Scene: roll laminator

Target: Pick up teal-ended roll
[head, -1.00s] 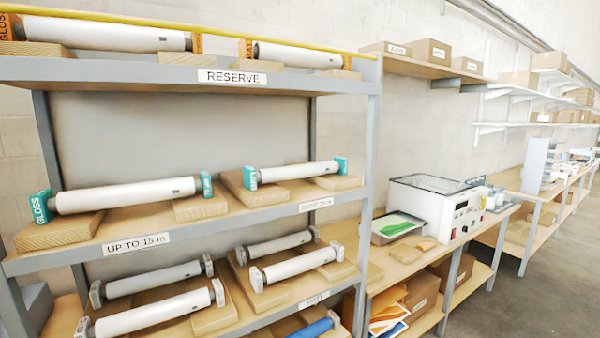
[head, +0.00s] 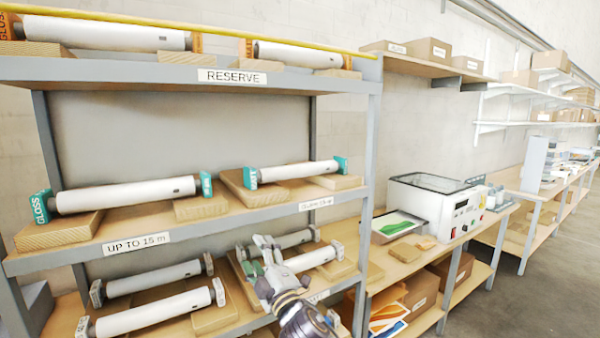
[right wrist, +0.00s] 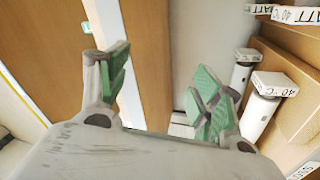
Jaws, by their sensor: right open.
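Two white rolls with teal ends lie on the middle shelf. The left teal-ended roll (head: 125,194) has a GLOSS end block and rests on wooden blocks. The right teal-ended roll (head: 298,173) also rests on wooden blocks. My right gripper (head: 260,257) is open and empty, in front of the lower shelf's rolls and below the right teal-ended roll. In the right wrist view its green-padded fingers (right wrist: 162,88) stand apart with nothing between them. My left gripper is not in view.
Grey-ended white rolls (head: 150,313) lie on the lower shelf, partly behind my right gripper. Orange-ended rolls (head: 105,34) lie on the top shelf labelled RESERVE. The middle shelf's grey front edge (head: 230,226) is above my gripper. A laminator (head: 440,208) stands right.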

